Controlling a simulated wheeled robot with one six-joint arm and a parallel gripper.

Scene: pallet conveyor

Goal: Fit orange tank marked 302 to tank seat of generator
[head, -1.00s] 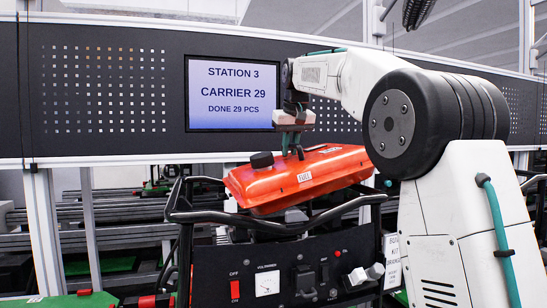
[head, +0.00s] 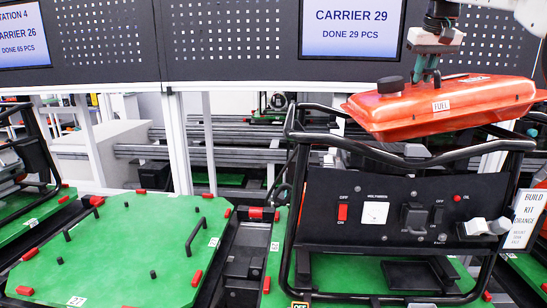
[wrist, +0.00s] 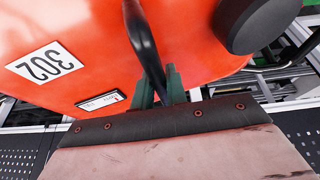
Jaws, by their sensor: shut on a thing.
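The orange tank (head: 440,108) has a black cap (head: 390,85) and a FUEL label. The wrist view shows its 302 label (wrist: 45,63) upside down. My gripper (head: 427,77) is shut on the black handle (wrist: 148,45) on top of the tank, with green fingers (wrist: 158,88) around it. The tank is over the top of the generator (head: 400,190), slightly tilted, its right end higher. The generator has a black tube frame and a front panel. The tank seat is hidden behind the tank and the upper tubes, so I cannot tell whether the tank touches it.
The generator stands on another green plate (head: 350,270). A BUILD KIT ORANGE sign (head: 522,218) hangs at its right. A dark perforated wall with screens (head: 352,28) runs behind.

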